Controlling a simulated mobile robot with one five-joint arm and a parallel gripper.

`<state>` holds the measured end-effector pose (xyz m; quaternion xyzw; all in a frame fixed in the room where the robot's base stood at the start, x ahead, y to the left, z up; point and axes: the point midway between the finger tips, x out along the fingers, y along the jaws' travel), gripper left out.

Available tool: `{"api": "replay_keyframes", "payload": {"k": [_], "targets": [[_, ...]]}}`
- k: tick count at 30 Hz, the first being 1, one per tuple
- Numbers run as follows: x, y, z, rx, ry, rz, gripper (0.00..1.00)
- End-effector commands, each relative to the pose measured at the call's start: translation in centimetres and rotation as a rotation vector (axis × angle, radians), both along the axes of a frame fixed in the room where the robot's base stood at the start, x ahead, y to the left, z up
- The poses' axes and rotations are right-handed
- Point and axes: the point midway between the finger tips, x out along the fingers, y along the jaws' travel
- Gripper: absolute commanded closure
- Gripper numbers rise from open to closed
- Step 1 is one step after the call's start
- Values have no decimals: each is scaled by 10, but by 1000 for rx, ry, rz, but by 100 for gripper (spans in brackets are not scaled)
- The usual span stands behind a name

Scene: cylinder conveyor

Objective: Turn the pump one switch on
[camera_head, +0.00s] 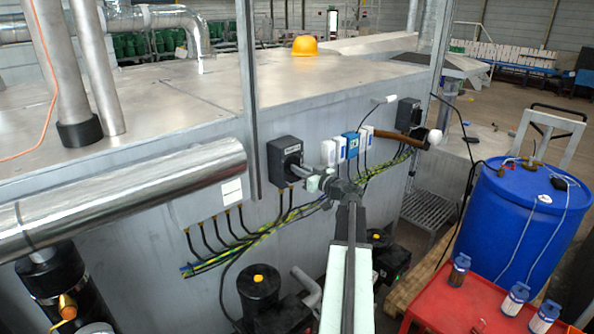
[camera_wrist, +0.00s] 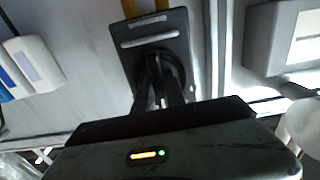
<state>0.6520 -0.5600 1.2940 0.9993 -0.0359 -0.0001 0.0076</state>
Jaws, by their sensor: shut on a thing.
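A dark grey switch box (camera_head: 283,152) with a rotary knob is on the side wall of the metal housing, left of the small white and blue boxes. It shows close up in the wrist view (camera_wrist: 153,40), with a pale label strip too blurred to read. My gripper (camera_head: 302,173) reaches it from the right. In the wrist view my gripper's fingers (camera_wrist: 161,92) are shut on the dark knob in the box's round recess. The fingers and shadow hide most of the knob, so its setting is unclear.
A second dark box (camera_head: 408,113) is farther right, near a brown pipe (camera_head: 395,136). Cables (camera_head: 290,217) run below the boxes. A metal post (camera_head: 249,100) stands left of the switch box. A blue drum (camera_head: 530,220) and red cart (camera_head: 460,300) stand right.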

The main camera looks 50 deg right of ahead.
Motion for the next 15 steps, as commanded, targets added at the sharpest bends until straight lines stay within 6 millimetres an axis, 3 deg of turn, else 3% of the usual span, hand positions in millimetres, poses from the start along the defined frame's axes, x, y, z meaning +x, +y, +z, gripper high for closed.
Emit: {"api": "replay_keyframes", "payload": {"k": [1, 2, 4, 15], "targets": [[0, -1, 1, 1, -3, -2, 100], [0, -1, 1, 1, -3, -2, 82], [0, -1, 1, 1, -2, -2, 63], [-3, 0, 0, 0, 0, -1, 63]]}}
